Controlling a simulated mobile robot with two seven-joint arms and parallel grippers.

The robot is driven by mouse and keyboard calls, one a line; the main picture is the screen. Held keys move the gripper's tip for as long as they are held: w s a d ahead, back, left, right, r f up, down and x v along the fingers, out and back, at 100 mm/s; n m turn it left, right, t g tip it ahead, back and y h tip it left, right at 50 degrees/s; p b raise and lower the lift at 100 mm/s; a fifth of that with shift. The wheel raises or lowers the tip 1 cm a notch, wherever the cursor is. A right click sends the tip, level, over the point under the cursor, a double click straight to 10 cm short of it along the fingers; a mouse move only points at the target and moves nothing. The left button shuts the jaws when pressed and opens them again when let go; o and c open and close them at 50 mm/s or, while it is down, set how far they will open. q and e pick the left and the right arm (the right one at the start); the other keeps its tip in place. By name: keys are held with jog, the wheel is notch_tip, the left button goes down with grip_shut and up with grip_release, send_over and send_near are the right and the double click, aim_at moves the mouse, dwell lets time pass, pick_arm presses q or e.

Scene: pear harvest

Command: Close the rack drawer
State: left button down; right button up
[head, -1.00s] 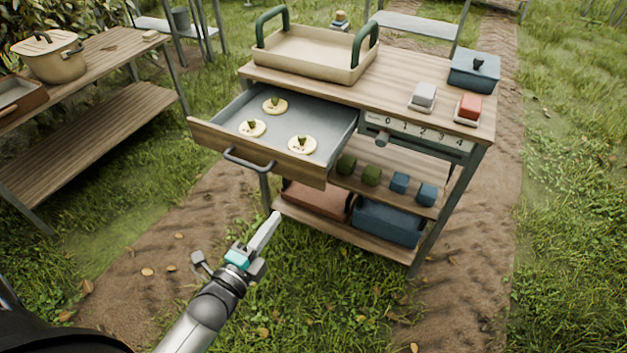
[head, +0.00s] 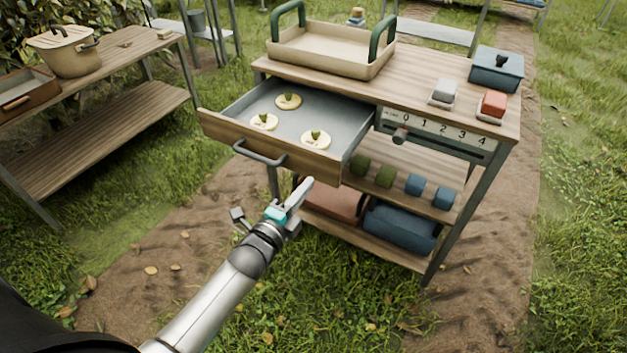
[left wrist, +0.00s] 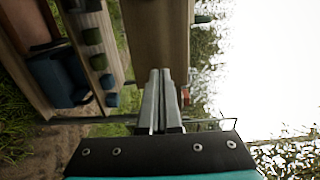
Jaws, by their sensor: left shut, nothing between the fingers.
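The rack drawer (head: 311,158) is pulled well out of the wooden rack in the head view. It has a wooden front with a dark bar handle (head: 258,154) and a grey inside. Several round cream discs with green marks lie in it, one near the front right (head: 315,140). My left gripper (head: 308,184) is shut and empty. In the head view its tips appear just below the right end of the drawer front; I cannot tell whether they touch it. In the left wrist view the shut fingers (left wrist: 160,75) point at a wooden panel. My right gripper is not in view.
On the rack top stand a cream tray with green handles (head: 330,68), a blue lidded box (head: 495,72) and two small blocks on pads. A slider scale (head: 437,132) sits beside the drawer. Lower shelves hold small cubes and a blue bin (head: 400,230). Grass lies in front.

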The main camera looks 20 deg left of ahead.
aim_at(320, 168)
pick_arm(q)
jog(key=shift+w+d+b, duration=0.15)
jog(key=shift+w+b, duration=0.4)
jog(key=shift+w, duration=1.4)
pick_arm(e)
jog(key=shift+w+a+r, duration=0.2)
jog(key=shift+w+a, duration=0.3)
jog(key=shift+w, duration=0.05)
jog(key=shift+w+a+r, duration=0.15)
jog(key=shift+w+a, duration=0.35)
pick_arm(q)
jog(key=shift+w, duration=0.1)
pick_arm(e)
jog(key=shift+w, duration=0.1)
